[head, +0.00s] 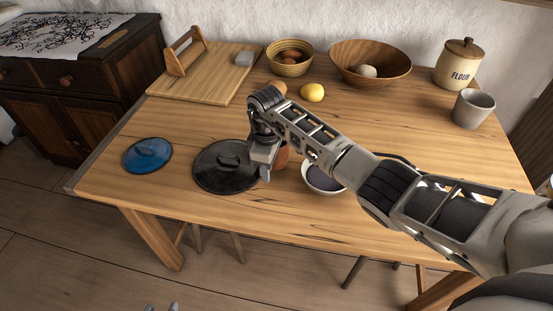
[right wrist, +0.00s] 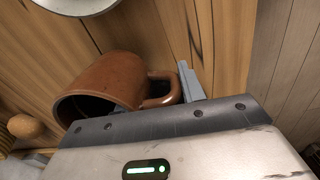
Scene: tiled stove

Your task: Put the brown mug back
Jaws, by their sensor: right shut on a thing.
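The brown mug shows in the right wrist view (right wrist: 110,82), with its open mouth toward the lower left and its handle beside a grey finger. In the head view only a strip of the mug (head: 282,158) shows behind my right gripper (head: 264,168). This gripper is shut on the mug, seemingly at the handle, above the table's front half. Whether the mug touches the table is hard to tell. Two grey tips at the bottom edge of the head view look like my left gripper (head: 162,307), apart and empty, in front of the table.
A black lid (head: 215,168) lies left of my right gripper, and a blue lid (head: 147,155) farther left. A bowl of dark contents (head: 318,180) sits partly under my right arm. A lemon (head: 312,92), bowls, flour jar (head: 460,64) and grey cup (head: 472,109) stand farther back.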

